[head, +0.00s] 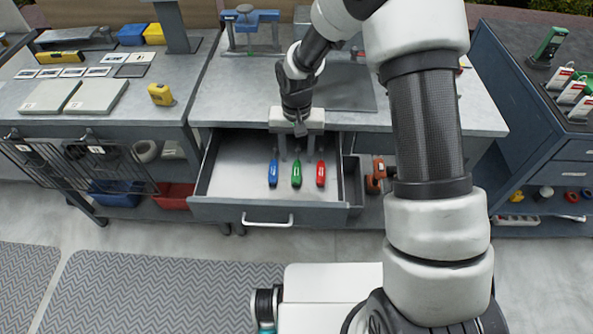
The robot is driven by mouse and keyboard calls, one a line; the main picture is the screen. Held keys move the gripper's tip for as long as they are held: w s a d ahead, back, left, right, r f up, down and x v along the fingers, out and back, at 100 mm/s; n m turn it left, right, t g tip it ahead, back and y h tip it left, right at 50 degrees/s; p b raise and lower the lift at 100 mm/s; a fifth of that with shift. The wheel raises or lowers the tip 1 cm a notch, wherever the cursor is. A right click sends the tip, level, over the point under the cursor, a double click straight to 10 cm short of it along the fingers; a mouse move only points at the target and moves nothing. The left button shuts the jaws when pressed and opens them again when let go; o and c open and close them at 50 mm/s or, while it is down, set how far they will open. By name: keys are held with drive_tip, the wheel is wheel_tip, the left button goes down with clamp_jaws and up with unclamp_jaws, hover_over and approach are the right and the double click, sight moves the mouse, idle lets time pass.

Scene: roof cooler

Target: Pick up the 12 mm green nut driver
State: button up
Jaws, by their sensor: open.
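The green nut driver (296,174) lies in an open drawer (225,178), its handle toward the drawer front. A blue driver (273,173) lies to its left and a red driver (320,174) to its right, each a short gap away. My gripper (297,156) points down over the drawer, its two fingers apart and empty. In the picture the fingers are just behind the green handle. Their height above it is hard to tell. The green driver's shaft is hidden or too small to see, and no size marking is readable.
The workbench top (240,95) overhangs the back of the drawer. A smaller bin (353,178) is right of the drawer, near an orange tool (375,175). A wire basket (75,165) stands out at the left. The drawer's left floor is clear.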

sight(296, 169)
drive_tip(key=shift+w+f+b, duration=0.15)
drive_tip(key=shift+f, duration=1.4)
drive_tip(key=shift+w+f+b, duration=0.1)
drive_tip(key=shift+f+b, duration=0.05)
drive_tip(key=shift+f, duration=1.4)
drive_tip(key=shift+c, duration=0.3)
clamp_jaws()
